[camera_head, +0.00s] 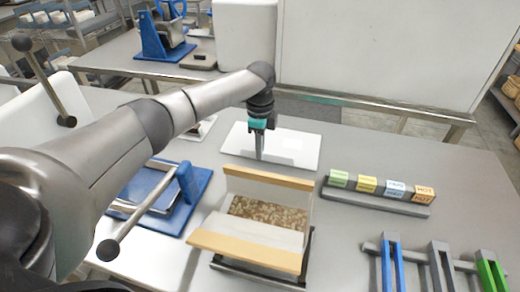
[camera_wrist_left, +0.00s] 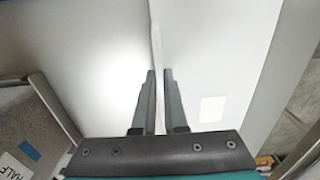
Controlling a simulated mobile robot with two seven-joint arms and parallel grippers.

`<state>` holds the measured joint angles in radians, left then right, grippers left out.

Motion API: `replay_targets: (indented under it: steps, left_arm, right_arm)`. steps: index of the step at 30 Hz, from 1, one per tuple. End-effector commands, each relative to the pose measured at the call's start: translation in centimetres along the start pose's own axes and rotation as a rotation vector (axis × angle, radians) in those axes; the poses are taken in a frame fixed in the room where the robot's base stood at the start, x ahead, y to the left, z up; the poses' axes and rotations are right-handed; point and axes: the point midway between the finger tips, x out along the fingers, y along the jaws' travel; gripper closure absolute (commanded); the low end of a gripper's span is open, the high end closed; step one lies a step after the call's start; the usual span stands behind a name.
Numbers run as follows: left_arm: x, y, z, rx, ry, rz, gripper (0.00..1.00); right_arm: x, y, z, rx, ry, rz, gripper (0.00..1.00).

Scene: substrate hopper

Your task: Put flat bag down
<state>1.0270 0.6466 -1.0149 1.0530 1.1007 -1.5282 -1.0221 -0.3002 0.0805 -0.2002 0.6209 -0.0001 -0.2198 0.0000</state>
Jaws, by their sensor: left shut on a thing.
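My left gripper (camera_head: 259,152) points straight down over a white board (camera_head: 234,150) on the table, behind the hopper. In the left wrist view, the gripper (camera_wrist_left: 159,75) is shut on the flat bag (camera_wrist_left: 157,40), a thin pale sheet seen edge-on between the fingers. In the head view I cannot make out the bag against the white board. Whether it touches the board is not clear. My right gripper is not in view.
The hopper (camera_head: 246,232), with wooden edges and brown grains inside, stands close in front. A blue press-like fixture (camera_head: 187,187) is at left. A rack of coloured labelled blocks (camera_head: 382,186) and several clips (camera_head: 390,260) occupy the right.

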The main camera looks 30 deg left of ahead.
Motion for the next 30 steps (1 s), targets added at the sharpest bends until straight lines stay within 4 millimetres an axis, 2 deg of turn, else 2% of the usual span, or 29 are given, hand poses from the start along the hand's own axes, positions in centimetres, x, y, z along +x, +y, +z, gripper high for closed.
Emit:
replay_targets:
  steps: [10,11,12,19,26,30]
  left_arm:
    - [0.3,0.0,0.0,0.0,0.001,0.0,1.0]
    - [0.3,0.0,0.0,-0.001,0.001,0.0,0.89]
    - [0.2,0.0,0.0,0.0,0.001,0.0,0.85]
    - [0.2,0.0,0.0,0.0,0.0,0.0,0.6]
    - [0.2,0.0,0.0,0.0,0.0,-0.001,0.6]
    - [-0.9,-0.1,0.0,0.001,0.0,-0.001,0.6]
  right_arm:
    - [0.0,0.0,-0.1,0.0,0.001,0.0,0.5]
    - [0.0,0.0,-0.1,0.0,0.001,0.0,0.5]
    - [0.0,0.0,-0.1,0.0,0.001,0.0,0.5]
    - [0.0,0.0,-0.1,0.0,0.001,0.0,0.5]
    - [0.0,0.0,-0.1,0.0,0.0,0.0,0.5]
    - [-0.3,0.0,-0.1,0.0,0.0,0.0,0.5]
